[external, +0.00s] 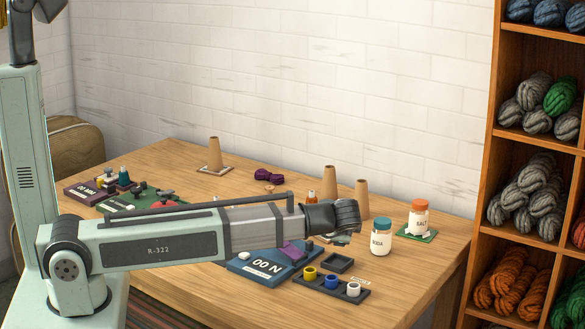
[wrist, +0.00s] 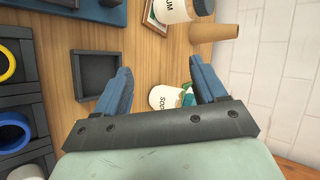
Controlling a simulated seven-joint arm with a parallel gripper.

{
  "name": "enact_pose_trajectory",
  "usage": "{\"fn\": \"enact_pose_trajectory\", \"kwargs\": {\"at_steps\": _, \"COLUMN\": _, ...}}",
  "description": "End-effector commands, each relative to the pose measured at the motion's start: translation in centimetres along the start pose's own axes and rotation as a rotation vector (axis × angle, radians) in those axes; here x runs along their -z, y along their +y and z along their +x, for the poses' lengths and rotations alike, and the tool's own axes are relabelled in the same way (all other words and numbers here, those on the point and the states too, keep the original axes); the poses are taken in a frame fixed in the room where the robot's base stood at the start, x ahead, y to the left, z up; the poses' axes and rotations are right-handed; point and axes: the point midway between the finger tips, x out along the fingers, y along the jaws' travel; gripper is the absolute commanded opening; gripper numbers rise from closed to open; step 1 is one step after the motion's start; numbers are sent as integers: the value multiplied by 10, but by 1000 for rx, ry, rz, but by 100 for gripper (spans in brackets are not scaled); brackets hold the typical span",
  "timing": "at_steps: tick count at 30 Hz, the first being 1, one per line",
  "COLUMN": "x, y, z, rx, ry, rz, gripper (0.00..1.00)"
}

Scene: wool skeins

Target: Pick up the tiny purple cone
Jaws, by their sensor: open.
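I cannot make out a clear tiny purple cone in either view. A flat-looking purple piece (external: 291,250) lies on the blue board marked "00 N" in the external view, partly hidden by my arm; its shape is unclear. A dark purple skein (external: 269,175) lies farther back on the table. My gripper (external: 334,215) is above the table's right part. In the wrist view its two blue fingers (wrist: 160,82) are spread apart with nothing held between them. A white jar (wrist: 163,97) shows beyond the gap.
Tan cones (external: 214,154) (external: 329,184) (external: 361,199) stand on the table. A soda jar (external: 381,240) and a salt jar (external: 418,220) stand right. A black rack (external: 345,294) holds yellow, blue and white pieces near the front. An empty black square tray (wrist: 97,76) lies beside one finger.

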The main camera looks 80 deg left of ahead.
Motion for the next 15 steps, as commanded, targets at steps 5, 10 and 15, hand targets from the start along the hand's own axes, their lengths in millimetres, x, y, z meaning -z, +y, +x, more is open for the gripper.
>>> {"fn": "enact_pose_trajectory", "kwargs": {"at_steps": 5, "x": -66, "y": -20, "z": 34, "rx": -104, "ry": -63, "rz": -57, "gripper": 71}}
{"fn": "enact_pose_trajectory", "kwargs": {"at_steps": 10, "x": -119, "y": -34, "z": 59, "rx": -210, "ry": -108, "rz": -102, "gripper": 71}}
{"fn": "enact_pose_trajectory", "kwargs": {"at_steps": 15, "x": -164, "y": -48, "z": 81, "rx": -332, "ry": -134, "rz": -138, "gripper": 71}}
